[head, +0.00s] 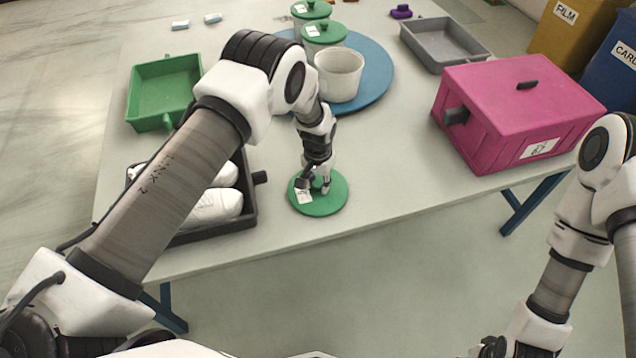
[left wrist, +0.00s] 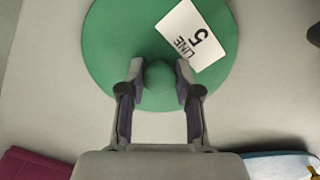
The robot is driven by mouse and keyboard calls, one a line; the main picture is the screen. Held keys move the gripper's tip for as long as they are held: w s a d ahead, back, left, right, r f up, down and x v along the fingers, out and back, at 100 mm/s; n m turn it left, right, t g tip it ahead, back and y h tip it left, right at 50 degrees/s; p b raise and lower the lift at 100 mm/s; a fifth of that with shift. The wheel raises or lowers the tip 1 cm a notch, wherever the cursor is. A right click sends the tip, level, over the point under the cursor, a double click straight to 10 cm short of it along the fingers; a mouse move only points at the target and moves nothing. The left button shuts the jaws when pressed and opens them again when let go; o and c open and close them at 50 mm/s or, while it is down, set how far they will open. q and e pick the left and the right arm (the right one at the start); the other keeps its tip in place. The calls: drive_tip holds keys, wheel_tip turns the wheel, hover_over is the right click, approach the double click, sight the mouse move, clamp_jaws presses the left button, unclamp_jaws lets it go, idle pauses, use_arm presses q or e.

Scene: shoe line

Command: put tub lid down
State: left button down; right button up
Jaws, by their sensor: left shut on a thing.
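The green round tub lid (head: 326,205) is at the table's front edge in the head view, between the dark tray and the pink box. In the left wrist view the lid (left wrist: 110,50) fills the top middle, with a white "LINE 5" label (left wrist: 197,35). My left gripper (head: 317,188) is over the lid, its fingers (left wrist: 160,82) shut on the lid's round knob. I cannot tell whether the lid touches the table. An open white tub (head: 339,76) stands on the blue round mat (head: 377,72). My right gripper (head: 494,347) is at the bottom edge, mostly cut off.
Two green-lidded tubs (head: 323,38) stand behind the open tub. A dark tray (head: 247,208) with white shoes (head: 215,207) is left of the lid. A pink box (head: 520,100), grey tray (head: 440,45) and green tray (head: 165,88) also stand on the table (head: 395,170).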

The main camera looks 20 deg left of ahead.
sight(318, 183)
use_arm(q)
drive_tip(key=shift+f, duration=0.5)
drive_tip(key=c, duration=0.8)
unclamp_jaws()
wheel_tip(318, 183, up, 12)
drive_tip(key=shift+r, duration=0.25)
